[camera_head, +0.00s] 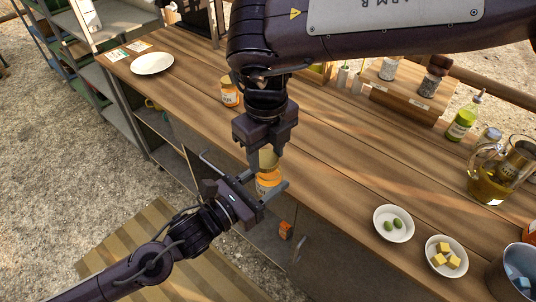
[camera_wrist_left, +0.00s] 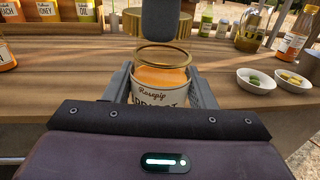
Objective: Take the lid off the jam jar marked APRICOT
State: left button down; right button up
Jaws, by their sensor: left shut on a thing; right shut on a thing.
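The jam jar (camera_head: 268,184) has orange contents. In the left wrist view its label (camera_wrist_left: 158,101) reads "Rosepip" above a partly hidden word that fits APRICOT. My left gripper (camera_head: 262,193) is shut around the jar's body, and the jar stands upright near the table's front edge. The gold lid (camera_head: 268,159) is in my right gripper (camera_head: 267,150), which comes from above. In the left wrist view the lid (camera_wrist_left: 155,23) hangs just above the jar's gold-rimmed mouth (camera_wrist_left: 163,56), with a small gap visible. The jar's base is hidden.
Another orange jar (camera_head: 230,93) stands behind on the wooden table (camera_head: 335,150). A white plate (camera_head: 152,64) lies at the far left. Bowls of olives (camera_head: 393,223) and yellow cubes (camera_head: 446,256), an oil jug (camera_head: 497,172) and a metal bucket (camera_head: 514,275) stand at right.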

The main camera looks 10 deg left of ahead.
pick_arm(q)
jog(key=shift+a, duration=0.1)
pick_arm(e)
jog(key=shift+r, duration=0.45)
